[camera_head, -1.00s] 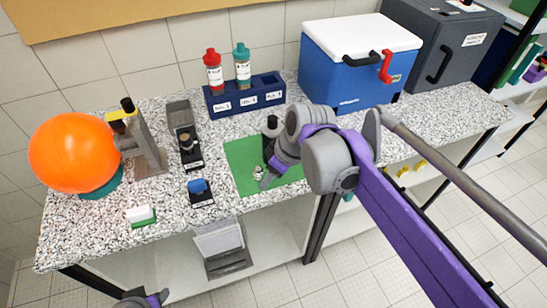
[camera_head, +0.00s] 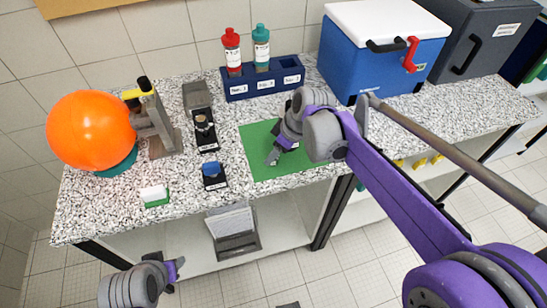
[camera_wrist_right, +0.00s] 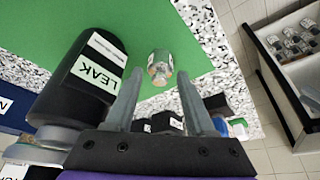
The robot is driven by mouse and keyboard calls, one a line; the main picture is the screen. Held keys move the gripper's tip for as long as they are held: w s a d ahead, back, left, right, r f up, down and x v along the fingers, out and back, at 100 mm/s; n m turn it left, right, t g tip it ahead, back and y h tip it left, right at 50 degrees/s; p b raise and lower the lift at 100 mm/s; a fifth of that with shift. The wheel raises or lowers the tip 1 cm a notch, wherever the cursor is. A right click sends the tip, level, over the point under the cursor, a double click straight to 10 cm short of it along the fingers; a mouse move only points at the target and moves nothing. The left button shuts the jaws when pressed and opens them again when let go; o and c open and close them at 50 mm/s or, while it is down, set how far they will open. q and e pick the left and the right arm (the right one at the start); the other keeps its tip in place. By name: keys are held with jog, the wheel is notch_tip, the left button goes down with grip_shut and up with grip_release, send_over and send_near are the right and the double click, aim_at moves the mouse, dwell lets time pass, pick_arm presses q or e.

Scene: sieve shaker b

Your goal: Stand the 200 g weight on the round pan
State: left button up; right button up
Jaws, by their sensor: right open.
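A small metallic cylinder with a pale label (camera_wrist_right: 160,67), probably the 200 g weight, is on the green mat (camera_wrist_right: 60,22). I cannot read its label. My right gripper (camera_wrist_right: 159,80) is open, its fingers pointing toward the cylinder, which appears between and just beyond the tips. In the head view my right gripper (camera_head: 272,157) is low over the green mat (camera_head: 262,172) and hides the cylinder. A small device (camera_head: 205,130) with a dark base and round top stands left of the mat; I cannot tell whether this is the round pan. My left gripper (camera_head: 178,268) is below the table's front edge.
A black bottle labelled LEAK (camera_wrist_right: 85,75) is close beside the right gripper. A blue-topped block (camera_head: 213,173), a white-and-green block (camera_head: 155,196) and an orange balloon (camera_head: 92,130) are to the left. A blue rack (camera_head: 262,87) with bottles and a blue cooler (camera_head: 375,65) stand behind.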

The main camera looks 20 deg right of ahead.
jog(key=shift+w+a+f, duration=0.15)
jog(key=shift+w+f, duration=0.05)
jog(key=shift+f, duration=0.45)
grip_shut()
jog(key=shift+r, duration=0.1)
